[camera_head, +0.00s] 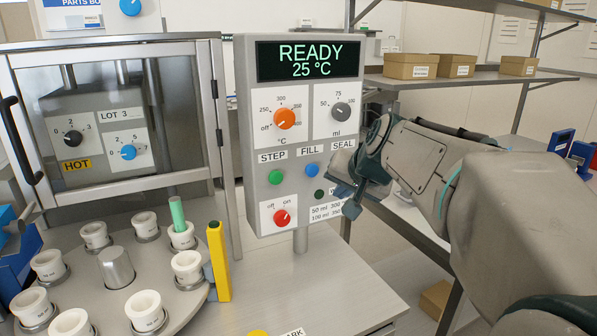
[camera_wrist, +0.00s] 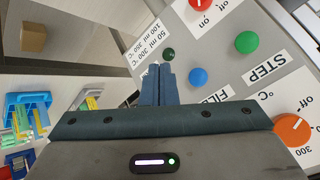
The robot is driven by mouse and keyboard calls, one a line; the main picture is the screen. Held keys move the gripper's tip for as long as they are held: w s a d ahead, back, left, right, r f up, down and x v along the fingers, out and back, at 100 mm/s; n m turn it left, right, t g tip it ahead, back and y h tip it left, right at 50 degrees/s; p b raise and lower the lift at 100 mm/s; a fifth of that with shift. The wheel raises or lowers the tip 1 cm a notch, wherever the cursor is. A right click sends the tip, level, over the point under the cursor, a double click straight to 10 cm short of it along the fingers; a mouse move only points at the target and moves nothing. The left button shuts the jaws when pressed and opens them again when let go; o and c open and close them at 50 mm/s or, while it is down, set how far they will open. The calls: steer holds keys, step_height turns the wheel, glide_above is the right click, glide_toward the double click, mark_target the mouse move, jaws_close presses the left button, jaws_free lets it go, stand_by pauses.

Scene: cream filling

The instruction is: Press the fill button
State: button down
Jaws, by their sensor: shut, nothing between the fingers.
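The control panel (camera_head: 299,215) stands in the middle of the head view. Its round blue button (camera_head: 311,170) sits under the FILL label (camera_head: 310,149), beside the green button (camera_head: 275,177) under STEP. My gripper (camera_head: 344,190) is just right of the blue button, in front of the panel's right edge. In the wrist view the shut, empty fingers (camera_wrist: 157,72) point at the panel, left of the blue button (camera_wrist: 198,77) and apart from it in the picture. The gap to the panel is hard to judge. No button shows under SEAL, where my gripper covers the panel.
The display (camera_head: 309,60) reads READY, 25 °C. A small dark lamp or button (camera_head: 319,194) and a red off/on knob (camera_head: 282,217) are below the buttons. A turntable (camera_head: 185,309) with white cups and a yellow post (camera_head: 219,262) stand left. Shelves (camera_head: 470,78) are behind my arm.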

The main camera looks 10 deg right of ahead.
mark_target(312, 170)
steer(key=w+a+p, duration=0.2)
steer(key=w+p, duration=0.2)
steer(key=w, duration=0.4)
steer(key=shift+a, duration=0.3)
stand_by(1.7)
steer(key=shift+w+a, duration=0.1)
steer(key=shift+w, duration=0.25)
